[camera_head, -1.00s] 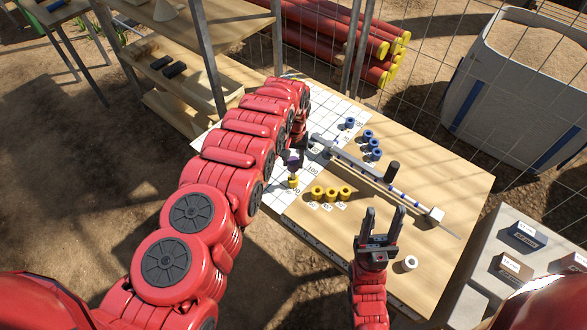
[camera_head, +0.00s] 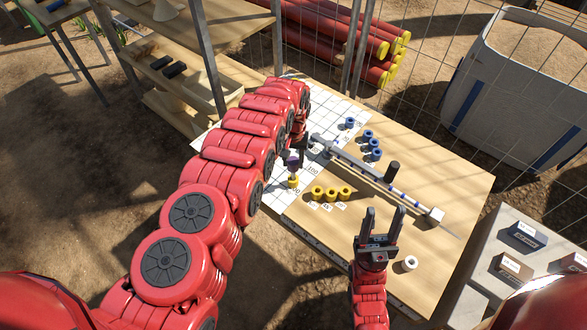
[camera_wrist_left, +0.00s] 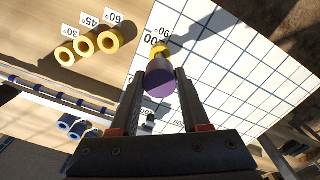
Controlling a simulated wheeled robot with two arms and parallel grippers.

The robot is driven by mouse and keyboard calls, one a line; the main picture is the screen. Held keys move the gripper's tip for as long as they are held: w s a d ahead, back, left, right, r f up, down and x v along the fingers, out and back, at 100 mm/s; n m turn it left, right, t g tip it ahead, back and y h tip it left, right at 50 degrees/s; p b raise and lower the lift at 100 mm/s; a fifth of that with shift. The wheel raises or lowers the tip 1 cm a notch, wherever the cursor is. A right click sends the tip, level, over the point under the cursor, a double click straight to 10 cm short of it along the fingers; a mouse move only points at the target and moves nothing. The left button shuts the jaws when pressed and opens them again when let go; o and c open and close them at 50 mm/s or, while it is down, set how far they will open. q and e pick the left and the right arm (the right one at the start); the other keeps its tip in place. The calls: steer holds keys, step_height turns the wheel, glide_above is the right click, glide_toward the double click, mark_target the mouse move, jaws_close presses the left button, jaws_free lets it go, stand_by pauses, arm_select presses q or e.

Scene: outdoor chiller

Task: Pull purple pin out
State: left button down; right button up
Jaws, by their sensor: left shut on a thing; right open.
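The purple pin (camera_wrist_left: 160,82) is upright between the fingers of my left gripper (camera_wrist_left: 158,76) in the left wrist view, with its purple top facing the camera. My left gripper (camera_head: 297,158) is shut on the pin, which shows only partly in the head view (camera_head: 292,160). A yellow ring (camera_wrist_left: 159,52) stands on the white grid board under the pin; it also shows in the head view (camera_head: 293,182). I cannot tell how deep the pin sits in the ring. My right gripper (camera_head: 384,213) is open and empty over the table's front part.
Several yellow rings (camera_head: 331,193) stand beside the grid board (camera_head: 275,203). Several blue rings (camera_head: 368,142) stand further back. A long metal bender (camera_head: 365,170) with a black knob lies across the wooden table (camera_head: 445,180). A white ring (camera_head: 410,263) sits near my right gripper.

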arm_select(q)
steer(key=shift+r, duration=0.65)
steer(key=shift+r+p, duration=0.65)
steer(key=shift+r, duration=2)
steer(key=c, duration=1)
jaws_free()
jaws_close()
